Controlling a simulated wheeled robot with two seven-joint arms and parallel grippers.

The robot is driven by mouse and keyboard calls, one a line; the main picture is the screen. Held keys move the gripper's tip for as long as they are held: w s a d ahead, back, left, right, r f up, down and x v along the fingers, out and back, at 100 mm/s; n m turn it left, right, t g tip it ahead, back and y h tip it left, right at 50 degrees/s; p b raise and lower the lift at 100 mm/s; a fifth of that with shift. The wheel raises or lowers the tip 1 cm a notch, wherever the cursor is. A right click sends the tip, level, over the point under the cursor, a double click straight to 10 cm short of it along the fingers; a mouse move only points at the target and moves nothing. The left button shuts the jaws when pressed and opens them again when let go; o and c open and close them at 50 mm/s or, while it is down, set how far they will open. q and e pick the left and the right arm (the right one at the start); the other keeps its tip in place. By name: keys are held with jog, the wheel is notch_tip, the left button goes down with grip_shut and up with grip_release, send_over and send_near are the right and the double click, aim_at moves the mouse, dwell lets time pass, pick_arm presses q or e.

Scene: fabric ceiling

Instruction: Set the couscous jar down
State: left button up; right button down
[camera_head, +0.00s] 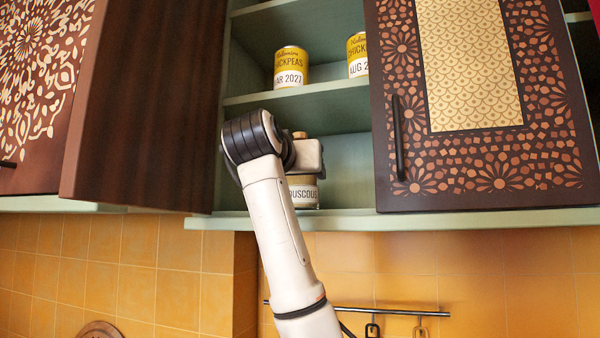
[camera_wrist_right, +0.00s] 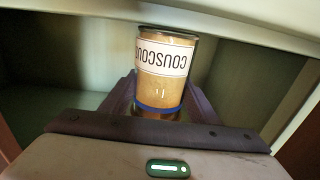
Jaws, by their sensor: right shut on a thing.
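The couscous jar (camera_head: 304,194) is in the open cabinet at the bottom shelf, upright, with its white label facing out. My right gripper (camera_head: 308,158) is around it above the label, and my arm hides much of the jar. In the right wrist view the jar (camera_wrist_right: 162,75) appears upside down between the two dark fingers of the gripper (camera_wrist_right: 161,98), which is shut on it. The jar's base is close to the bottom shelf (camera_head: 345,213); I cannot tell whether it touches. My left gripper is not in view.
Two chickpeas cans, one on the left (camera_head: 291,66) and one on the right (camera_head: 357,54), stand on the middle shelf (camera_head: 330,93) above my gripper. A patterned door (camera_head: 480,165) borders the opening on the right; a brown door (camera_head: 145,110) is at left. A rail (camera_head: 390,312) hangs below.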

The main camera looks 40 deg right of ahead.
jog(key=c, duration=0.7)
grip_release()
jog(key=shift+f, duration=0.1)
jog(key=shift+a, duration=0.1)
jog(key=b+v, duration=0.3)
jog(key=v, duration=0.9)
